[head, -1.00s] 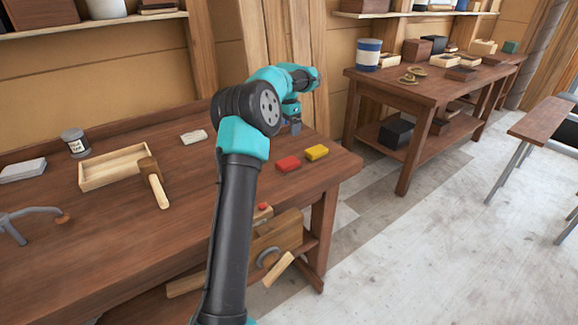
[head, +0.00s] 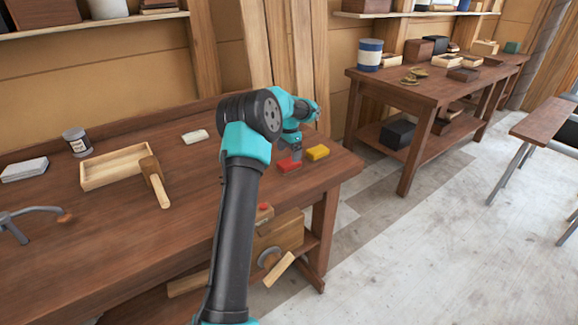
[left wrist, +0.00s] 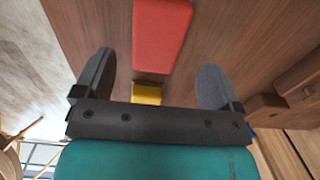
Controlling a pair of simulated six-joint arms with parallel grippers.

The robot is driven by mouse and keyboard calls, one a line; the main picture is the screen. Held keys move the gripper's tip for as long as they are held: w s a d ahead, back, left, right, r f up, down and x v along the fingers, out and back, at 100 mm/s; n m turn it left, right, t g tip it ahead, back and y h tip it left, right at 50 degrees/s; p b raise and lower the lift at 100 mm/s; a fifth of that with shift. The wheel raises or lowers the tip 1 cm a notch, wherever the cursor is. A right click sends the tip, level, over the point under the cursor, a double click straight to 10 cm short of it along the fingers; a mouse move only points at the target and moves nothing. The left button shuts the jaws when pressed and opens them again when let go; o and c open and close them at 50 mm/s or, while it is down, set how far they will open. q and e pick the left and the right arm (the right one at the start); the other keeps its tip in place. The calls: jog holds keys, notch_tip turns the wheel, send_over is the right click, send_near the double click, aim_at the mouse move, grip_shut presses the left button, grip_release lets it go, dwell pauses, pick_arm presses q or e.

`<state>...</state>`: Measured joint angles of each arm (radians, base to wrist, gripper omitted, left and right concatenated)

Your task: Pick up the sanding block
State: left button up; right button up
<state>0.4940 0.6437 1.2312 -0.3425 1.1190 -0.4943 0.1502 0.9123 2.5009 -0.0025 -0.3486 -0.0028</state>
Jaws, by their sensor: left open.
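No block is marked as the sanding block, so I cannot tell which one it is. A red block (head: 287,166) and a yellow block (head: 317,152) lie side by side near the bench's right end. My left gripper (head: 296,156) points down over the red block's far edge, close to the yellow one. In the left wrist view its two fingers (left wrist: 157,62) are apart with nothing held. There the red block (left wrist: 160,35) lies ahead of the fingers, and the yellow block (left wrist: 148,93) shows between them, partly hidden by the gripper body. My right gripper is out of view.
On the wooden bench (head: 110,225) are a pale block (head: 195,136), an open tray (head: 97,182), a mallet (head: 155,182), a tin (head: 76,143), a grey-white block (head: 24,169) and a clamp (head: 15,222). Bench surface around the coloured blocks is clear.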

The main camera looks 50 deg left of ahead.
aim_at(289, 161)
pick_arm(q)
jog(key=shift+s+d+f, duration=0.15)
jog(key=shift+f, duration=2.45)
jog(key=shift+c, duration=0.2)
jog(key=c, duration=1)
jog(key=shift+r, duration=0.1)
